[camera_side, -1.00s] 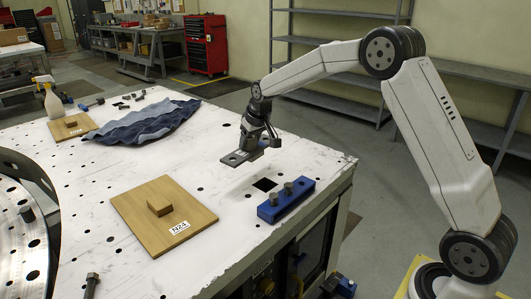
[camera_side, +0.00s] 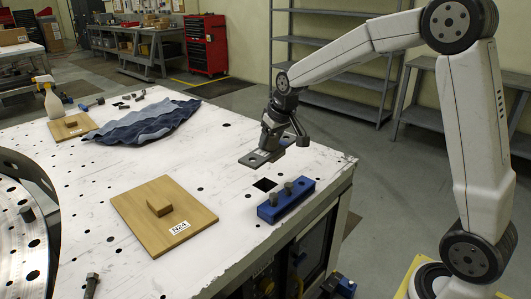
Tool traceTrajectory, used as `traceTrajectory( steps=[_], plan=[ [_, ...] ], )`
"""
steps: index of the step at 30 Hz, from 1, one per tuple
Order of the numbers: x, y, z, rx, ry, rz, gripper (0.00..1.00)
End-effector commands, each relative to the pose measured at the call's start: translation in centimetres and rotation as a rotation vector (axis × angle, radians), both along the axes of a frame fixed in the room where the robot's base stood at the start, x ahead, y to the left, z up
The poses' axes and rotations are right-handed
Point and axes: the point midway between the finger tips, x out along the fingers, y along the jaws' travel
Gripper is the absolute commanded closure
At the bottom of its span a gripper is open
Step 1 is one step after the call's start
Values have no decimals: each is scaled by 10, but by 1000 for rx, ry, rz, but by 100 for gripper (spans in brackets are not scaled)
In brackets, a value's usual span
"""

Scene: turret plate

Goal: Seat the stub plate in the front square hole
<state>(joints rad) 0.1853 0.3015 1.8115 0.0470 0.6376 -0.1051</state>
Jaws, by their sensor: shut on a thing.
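The stub plate (camera_side: 254,159) is a small flat grey plate with a dark round hole. My gripper (camera_side: 269,150) is shut on it and holds it about level above the white table. Its underside is hidden. A black square hole (camera_side: 265,184) in the table top lies below and slightly right of the plate in the picture, with a visible gap between them. I cannot tell how exactly the plate is lined up over the hole.
A blue block (camera_side: 273,212) with two dark bolts stands just in front of the hole, near the table edge. A wooden board (camera_side: 190,215) with a small block lies to the left. Blue cloth (camera_side: 140,122), a spray bottle (camera_side: 53,102) and another board (camera_side: 85,124) are farther back.

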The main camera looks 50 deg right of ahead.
Motion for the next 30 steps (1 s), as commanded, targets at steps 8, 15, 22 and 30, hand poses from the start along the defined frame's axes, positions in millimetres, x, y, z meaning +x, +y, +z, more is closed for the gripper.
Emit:
traceTrajectory(
  steps=[8,15,22,30],
  plan=[
    [0,0,2,0,-4,0,100],
    [1,0,2,0,-4,0,100],
    [5,-2,-3,-1,-3,-7,100],
    [23,-14,-26,-1,-1,-39,100]
  ],
)
